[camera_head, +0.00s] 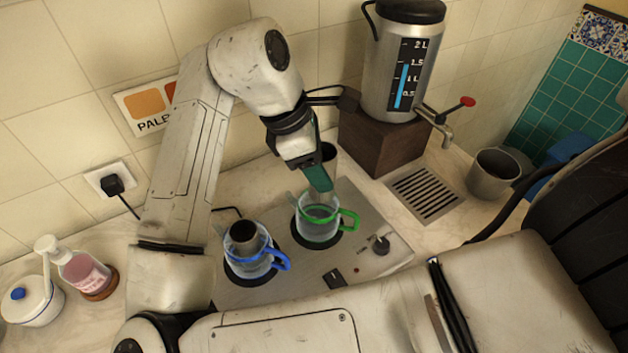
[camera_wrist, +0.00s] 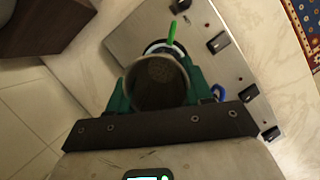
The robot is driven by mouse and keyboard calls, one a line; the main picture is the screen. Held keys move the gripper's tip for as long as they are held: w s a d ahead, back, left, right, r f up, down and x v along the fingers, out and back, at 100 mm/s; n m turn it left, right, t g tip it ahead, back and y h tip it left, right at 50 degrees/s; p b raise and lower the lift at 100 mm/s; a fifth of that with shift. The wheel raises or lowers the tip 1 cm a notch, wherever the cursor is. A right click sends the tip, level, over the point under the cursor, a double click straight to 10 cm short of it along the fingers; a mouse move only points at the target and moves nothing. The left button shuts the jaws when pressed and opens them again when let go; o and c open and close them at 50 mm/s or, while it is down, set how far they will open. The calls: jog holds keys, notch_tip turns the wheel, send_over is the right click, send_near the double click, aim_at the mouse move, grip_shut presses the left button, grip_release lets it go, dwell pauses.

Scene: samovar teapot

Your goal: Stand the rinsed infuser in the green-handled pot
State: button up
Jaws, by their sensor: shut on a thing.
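The green-handled pot (camera_head: 318,231) is clear glass and stands on the right burner of the hotplate. Its green handle also shows in the wrist view (camera_wrist: 171,33). My gripper (camera_head: 318,183), with green fingers, is directly over this pot, pointing down. In the wrist view my gripper (camera_wrist: 155,85) is shut on the infuser (camera_wrist: 157,82), a grey cylinder with a mesh inside, its open top facing the camera. In the head view the infuser is mostly hidden by the fingers and lies at the pot's mouth. How far it is inside the pot I cannot tell.
A blue-handled glass pot (camera_head: 252,266) with a dark cylinder in it stands on the left burner. The samovar (camera_head: 398,75) sits on a brown block (camera_head: 383,140) behind right. A drip grate (camera_head: 424,193) and a metal cup (camera_head: 493,176) are at the right.

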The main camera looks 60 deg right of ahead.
jog(key=shift+w+f, duration=0.15)
jog(key=shift+f, duration=0.1)
jog(key=f, duration=0.3)
jog(key=shift+w+a+f, duration=0.1)
jog(key=shift+w+a, duration=0.05)
jog(key=shift+w, duration=0.1)
jog(key=shift+f, duration=0.15)
jog(key=shift+f, duration=0.6)
jog(key=o, duration=1.1)
jog(key=shift+r, duration=0.45)
jog(key=v, duration=1.2)
jog(key=shift+r, duration=0.15)
